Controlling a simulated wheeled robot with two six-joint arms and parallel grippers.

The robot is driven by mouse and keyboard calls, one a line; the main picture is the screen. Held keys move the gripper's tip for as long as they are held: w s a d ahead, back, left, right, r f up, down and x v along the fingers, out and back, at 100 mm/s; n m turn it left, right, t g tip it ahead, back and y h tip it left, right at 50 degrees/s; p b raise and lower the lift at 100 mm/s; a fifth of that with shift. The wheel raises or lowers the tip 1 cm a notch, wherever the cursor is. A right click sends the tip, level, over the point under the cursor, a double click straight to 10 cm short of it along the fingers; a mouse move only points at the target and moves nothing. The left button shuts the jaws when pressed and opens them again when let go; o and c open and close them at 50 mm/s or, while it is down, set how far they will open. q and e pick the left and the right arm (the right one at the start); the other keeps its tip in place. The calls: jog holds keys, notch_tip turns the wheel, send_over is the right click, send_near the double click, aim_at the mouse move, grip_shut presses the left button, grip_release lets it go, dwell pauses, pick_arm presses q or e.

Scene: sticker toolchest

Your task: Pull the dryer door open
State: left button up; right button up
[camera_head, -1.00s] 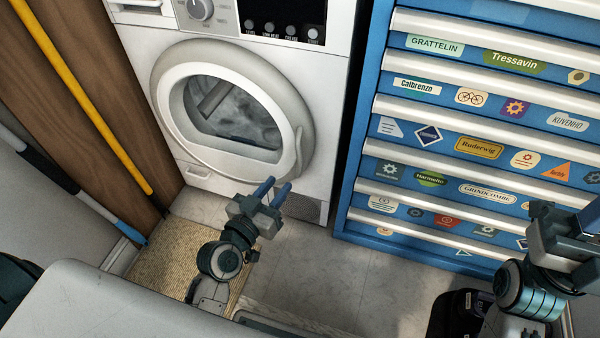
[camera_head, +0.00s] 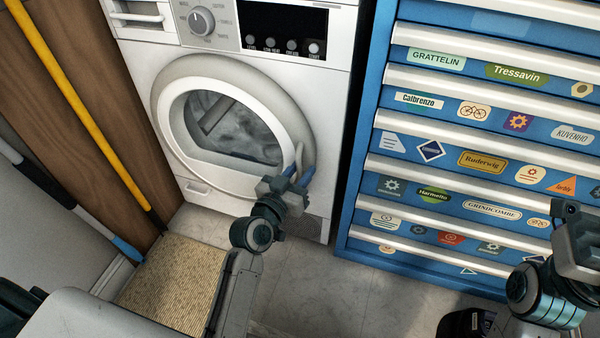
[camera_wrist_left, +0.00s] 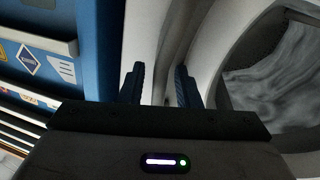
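The white dryer (camera_head: 225,190) stands at the upper left in the head view. Its round door (camera_head: 180,135) looks shut, with a dark glass window. The pale door handle (camera_head: 299,157) is on the door's right edge. My left gripper (camera_head: 298,175) is at the lower end of this handle. In the left wrist view its two blue fingers (camera_wrist_left: 160,85) stand apart, with a pale strip of the handle area between them; I cannot tell whether they touch it. My right gripper (camera_head: 585,238) is at the right edge, partly cut off, and its fingers are unclear.
A blue drawer chest (camera_head: 355,205) with stickers and white drawer handles stands right of the dryer. A yellow pole (camera_head: 75,95) and a blue-ended pole (camera_head: 85,215) lean at the left. A woven mat (camera_head: 170,285) lies on the floor. Grey floor (camera_head: 330,280) is clear before the dryer.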

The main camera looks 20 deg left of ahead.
pick_arm(q)
grip_shut()
